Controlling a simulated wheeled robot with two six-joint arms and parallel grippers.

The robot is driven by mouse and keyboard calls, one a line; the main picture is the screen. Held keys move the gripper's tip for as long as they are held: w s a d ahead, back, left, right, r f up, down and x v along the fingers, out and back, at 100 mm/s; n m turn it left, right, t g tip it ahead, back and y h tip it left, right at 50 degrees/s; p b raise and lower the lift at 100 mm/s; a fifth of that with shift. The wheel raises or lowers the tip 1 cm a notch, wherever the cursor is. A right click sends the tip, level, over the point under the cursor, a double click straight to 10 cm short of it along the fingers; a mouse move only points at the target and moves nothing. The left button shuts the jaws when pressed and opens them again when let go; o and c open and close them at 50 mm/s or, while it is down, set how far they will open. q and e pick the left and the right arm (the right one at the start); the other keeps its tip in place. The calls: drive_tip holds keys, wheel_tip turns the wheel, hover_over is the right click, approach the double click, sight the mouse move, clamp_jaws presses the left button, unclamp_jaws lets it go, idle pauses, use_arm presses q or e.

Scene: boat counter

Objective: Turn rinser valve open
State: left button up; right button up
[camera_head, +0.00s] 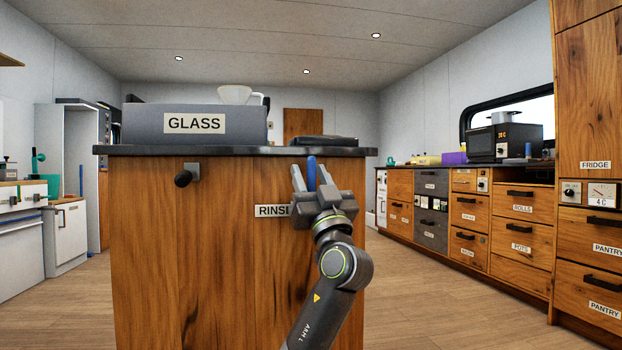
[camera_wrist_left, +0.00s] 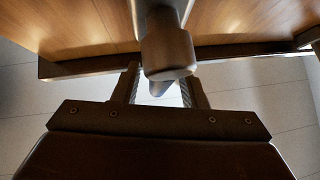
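A blue handle (camera_head: 311,172) stands upright on the island front, just above the partly hidden RINSE label (camera_head: 272,211). My left gripper (camera_head: 312,176) is in front of it, pointing up, with a finger to each side of the handle. In the left wrist view, my left gripper's fingers (camera_wrist_left: 162,92) are spread, and a rounded valve body (camera_wrist_left: 168,52) sits above and between them. I see no clear contact. The gripper hides the lower part of the valve. My right gripper is in neither view.
The dark countertop (camera_head: 230,150) overhangs just above the gripper. A black knob (camera_head: 183,178) sticks out of the wooden front to the left. A GLASS box (camera_head: 145,122) stands on top. Floor is free on both sides of the island.

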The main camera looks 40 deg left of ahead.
use_arm(q)
drive_tip(key=p+v, duration=0.2)
drive_tip(key=v, duration=0.4)
approach(314, 183)
drive_tip(key=v, duration=0.6)
drive_tip(key=shift+s+a+p, duration=0.1)
drive_tip(key=shift+p, duration=0.3)
